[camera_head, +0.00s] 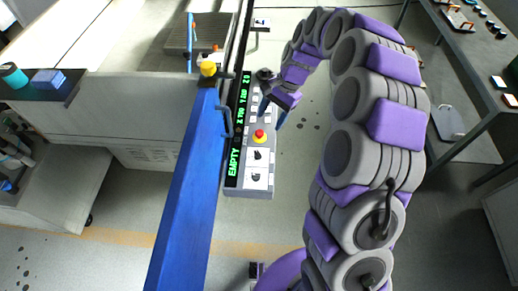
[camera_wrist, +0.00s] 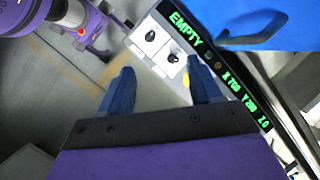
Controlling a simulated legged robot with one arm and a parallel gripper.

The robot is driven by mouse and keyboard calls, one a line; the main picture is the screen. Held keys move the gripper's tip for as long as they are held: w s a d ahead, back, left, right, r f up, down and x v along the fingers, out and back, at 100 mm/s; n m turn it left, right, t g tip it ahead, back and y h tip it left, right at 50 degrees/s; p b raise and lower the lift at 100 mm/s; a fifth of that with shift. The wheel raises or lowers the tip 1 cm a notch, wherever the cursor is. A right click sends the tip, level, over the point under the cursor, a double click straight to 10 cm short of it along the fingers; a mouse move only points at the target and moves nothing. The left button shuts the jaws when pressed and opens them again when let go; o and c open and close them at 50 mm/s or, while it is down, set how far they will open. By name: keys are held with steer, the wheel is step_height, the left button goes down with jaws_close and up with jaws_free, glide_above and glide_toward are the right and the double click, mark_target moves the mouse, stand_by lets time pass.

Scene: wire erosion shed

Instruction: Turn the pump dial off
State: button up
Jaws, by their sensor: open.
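Two black dials on white plates sit at the near end of the grey control panel (camera_head: 250,190): an upper dial (camera_head: 257,155) and a lower dial (camera_head: 256,177). I cannot read which is the pump dial. In the wrist view one dial (camera_wrist: 151,35) lies farther out and the other dial (camera_wrist: 173,58) lies near the right fingertip. My gripper (camera_head: 272,111) has blue fingers and is above the panel, beyond the dials. In the wrist view my gripper (camera_wrist: 160,65) is open, its fingers wide apart with nothing between them. It appears apart from both dials.
A red and yellow stop button (camera_head: 260,136) sits above the dials; in the wrist view it is partly hidden. A black display (camera_head: 234,160) with green text runs along the panel. A blue beam (camera_head: 190,185) stands to its left. Dark tables (camera_head: 465,80) are at right.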

mark_target(258, 153)
steer(key=w+d+f+m+p, duration=0.15)
steer(key=w+f+m, duration=0.25)
steer(key=w+f, duration=0.5)
steer(key=x, duration=0.6)
steer(key=b+x, duration=0.1)
steer(key=x, duration=0.5)
steer(key=d+b+x, duration=0.1)
steer(key=x, duration=0.5)
steer(key=shift+s+a+f, duration=0.15)
steer(key=shift+s+f, duration=0.25)
steer(key=shift+s, duration=0.05)
steer(key=shift+c, duration=0.3)
steer(key=c, duration=1)
